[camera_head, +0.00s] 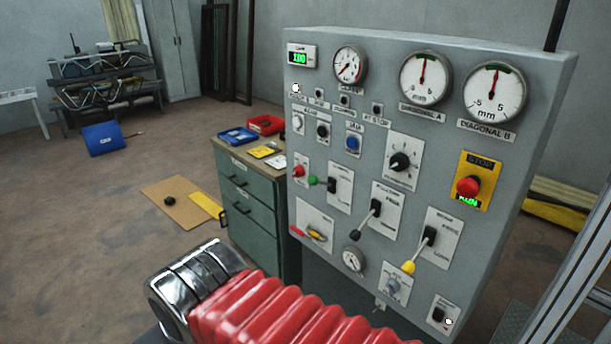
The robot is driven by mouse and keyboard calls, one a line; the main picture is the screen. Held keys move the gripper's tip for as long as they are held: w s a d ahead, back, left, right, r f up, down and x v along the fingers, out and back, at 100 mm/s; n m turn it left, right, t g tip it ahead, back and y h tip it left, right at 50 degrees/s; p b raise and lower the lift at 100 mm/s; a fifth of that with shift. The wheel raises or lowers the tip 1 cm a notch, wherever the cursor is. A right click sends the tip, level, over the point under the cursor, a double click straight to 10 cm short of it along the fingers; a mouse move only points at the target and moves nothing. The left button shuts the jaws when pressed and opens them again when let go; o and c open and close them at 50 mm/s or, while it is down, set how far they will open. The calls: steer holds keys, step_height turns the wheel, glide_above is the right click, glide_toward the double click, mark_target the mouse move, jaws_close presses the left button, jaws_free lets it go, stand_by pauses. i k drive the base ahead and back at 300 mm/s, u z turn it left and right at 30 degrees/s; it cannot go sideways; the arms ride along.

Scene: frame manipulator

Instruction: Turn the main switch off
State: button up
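A grey control panel (385,110) stands at the right, tilted slightly in the picture. Its labels are too small to read, so I cannot tell for sure which control is the main switch. At the lower left of the panel, a plate carries a lever-like control with a red end (296,231) and a yellow part (316,236). A small black switch (438,314) sits on a plate at the lower right corner. My gripper's fingers do not show. A red bellows and a chrome part fill the bottom of the view, in front of the panel's lower left.
The panel also bears a red stop button (468,187) on yellow, a black-tipped lever (367,219), a yellow-tipped lever (419,250), a green-tipped lever (322,182) and dials (425,77). A green drawer cabinet (246,203) stands left of it.

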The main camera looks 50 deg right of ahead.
mark_target(299, 171)
steer(key=u, duration=0.05)
steer(key=i, duration=1)
steer(key=z, duration=0.05)
